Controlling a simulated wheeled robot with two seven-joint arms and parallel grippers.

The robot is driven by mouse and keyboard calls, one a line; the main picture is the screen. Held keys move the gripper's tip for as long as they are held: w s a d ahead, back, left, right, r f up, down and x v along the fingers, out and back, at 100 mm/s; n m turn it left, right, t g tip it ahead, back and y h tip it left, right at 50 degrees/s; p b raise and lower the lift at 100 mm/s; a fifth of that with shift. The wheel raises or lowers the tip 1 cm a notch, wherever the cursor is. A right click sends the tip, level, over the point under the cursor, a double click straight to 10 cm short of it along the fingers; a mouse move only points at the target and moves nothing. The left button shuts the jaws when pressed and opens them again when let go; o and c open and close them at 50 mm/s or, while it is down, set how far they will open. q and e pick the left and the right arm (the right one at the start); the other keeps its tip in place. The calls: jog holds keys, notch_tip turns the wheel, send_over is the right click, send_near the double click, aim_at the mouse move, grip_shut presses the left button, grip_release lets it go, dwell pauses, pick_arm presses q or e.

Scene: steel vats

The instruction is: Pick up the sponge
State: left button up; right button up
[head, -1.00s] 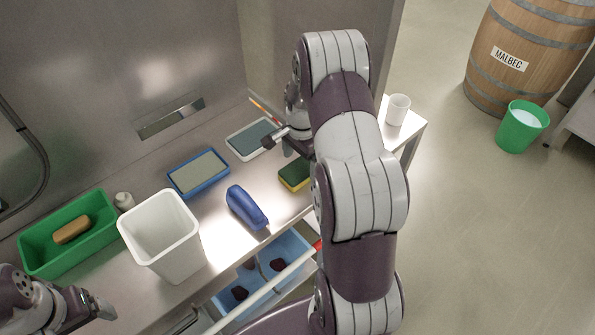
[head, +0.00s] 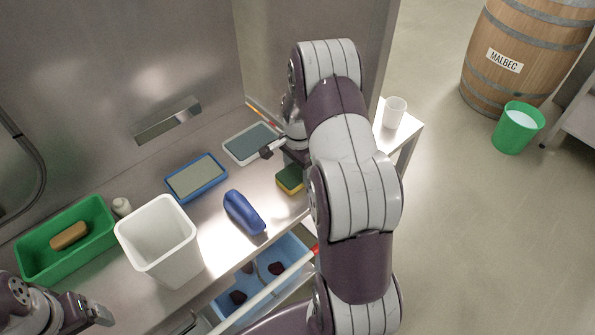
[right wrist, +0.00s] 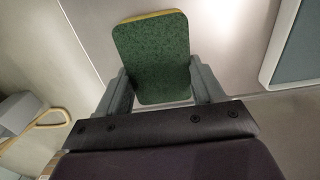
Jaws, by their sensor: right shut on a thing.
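The sponge (head: 289,179), green on one face and yellow on the other, is at the right part of the steel worktop in the head view, partly hidden by my right arm. In the right wrist view the sponge (right wrist: 152,55) shows its green face between the two fingers of my right gripper (right wrist: 161,78), which is shut on it. Whether the sponge touches the worktop is hard to tell. In the head view my right gripper is largely hidden behind its own arm. My left gripper (head: 98,312) is at the lower left, apart from the sponge; its jaw opening is unclear.
A blue curved object (head: 244,212), a blue-rimmed tray (head: 180,194), a grey tray (head: 236,155), a white bin (head: 150,238) and a green tub (head: 45,268) stand on the worktop. A white cup (head: 394,113) stands at the right end. An open drawer (head: 262,300) projects in front.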

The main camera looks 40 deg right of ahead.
aim_at(299, 170)
jog(key=shift+r, duration=0.45)
notch_tip(299, 170, up, 3)
jog(key=shift+b, duration=0.3)
jog(key=s+d+r, duration=0.1)
jog(key=s+r, duration=0.2)
jog(key=s, duration=0.2)
jog(key=s+d+r+b, duration=0.1)
jog(key=s+d+r, duration=0.1)
jog(key=s, duration=0.4)
jog(key=shift+s+r, duration=0.15)
jog(key=shift+r, duration=0.75)
